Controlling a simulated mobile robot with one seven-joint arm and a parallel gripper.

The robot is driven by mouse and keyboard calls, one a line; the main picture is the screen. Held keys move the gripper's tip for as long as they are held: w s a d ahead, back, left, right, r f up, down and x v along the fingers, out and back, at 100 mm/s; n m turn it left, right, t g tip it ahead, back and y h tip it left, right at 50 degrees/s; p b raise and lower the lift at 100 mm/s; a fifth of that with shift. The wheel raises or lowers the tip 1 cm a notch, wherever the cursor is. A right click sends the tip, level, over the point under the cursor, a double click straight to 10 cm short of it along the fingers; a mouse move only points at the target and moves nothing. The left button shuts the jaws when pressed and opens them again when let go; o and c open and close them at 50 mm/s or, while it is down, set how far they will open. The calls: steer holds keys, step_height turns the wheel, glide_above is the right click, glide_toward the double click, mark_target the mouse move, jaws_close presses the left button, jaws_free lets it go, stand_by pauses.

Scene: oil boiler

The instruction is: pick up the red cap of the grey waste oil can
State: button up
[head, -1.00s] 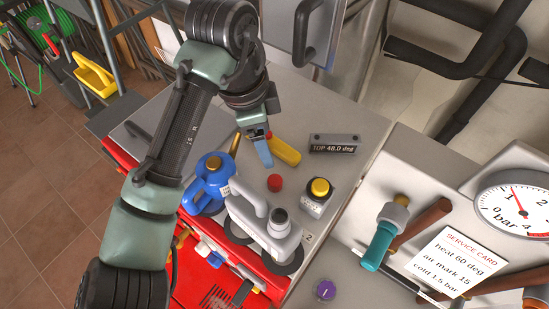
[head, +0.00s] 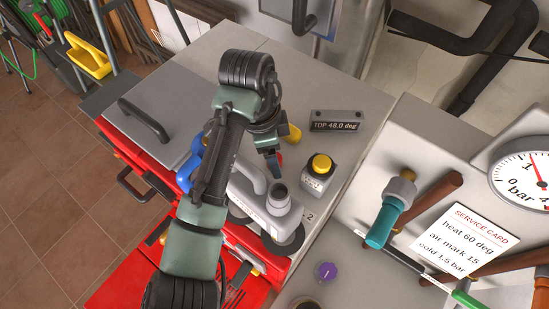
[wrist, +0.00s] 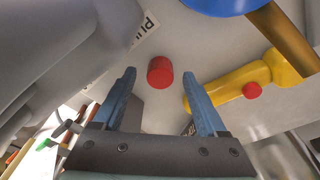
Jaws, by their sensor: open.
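The red cap (wrist: 160,72) lies on the grey cabinet top, apart from the cans. In the wrist view it shows between and just beyond the fingertips of my gripper (wrist: 158,76), untouched. In the head view my gripper (head: 273,165) points down at the cap's spot and largely hides it; only a sliver of red shows. The jaws are open and empty. The grey waste oil can (head: 262,208) stands just in front, its dark neck (head: 279,192) uncapped. Its grey body (wrist: 45,45) fills the left of the wrist view.
A blue can (head: 187,178) stands left, partly behind my arm. A yellow tool with a red button (wrist: 230,84) lies right of my fingers in the wrist view. A yellow-topped box (head: 319,172) and a display block (head: 336,121) stand to the right.

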steer(key=shift+f, duration=0.15)
jaws_close()
stand_by(0.4)
